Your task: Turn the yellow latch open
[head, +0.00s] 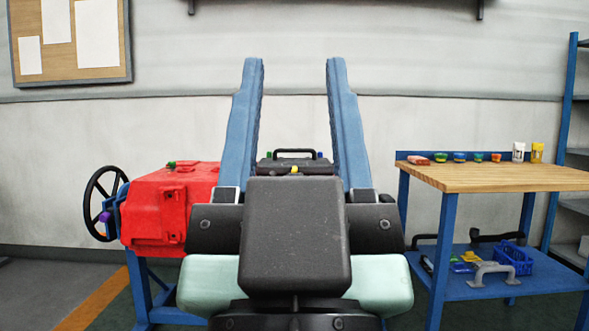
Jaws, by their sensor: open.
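A small yellow part (294,169), which looks like the latch, shows at the near top edge of a black tank (265,168) with a dark handle on top. It is seen through the gap between my fingers, low in that gap. Its exact shape and turn are too small to tell. My gripper (295,62) is open and empty, its two blue fingers pointing up in the picture on either side of the handle. No contact with the latch shows. My gripper's body hides most of the tank's front.
A red tank (150,205) with a black handwheel (102,203) stands left on a blue frame. A small green and a small blue part flank the black tank's handle. A wooden-topped bench (480,178) with small containers stands right. Its lower shelf holds a blue basket (512,258).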

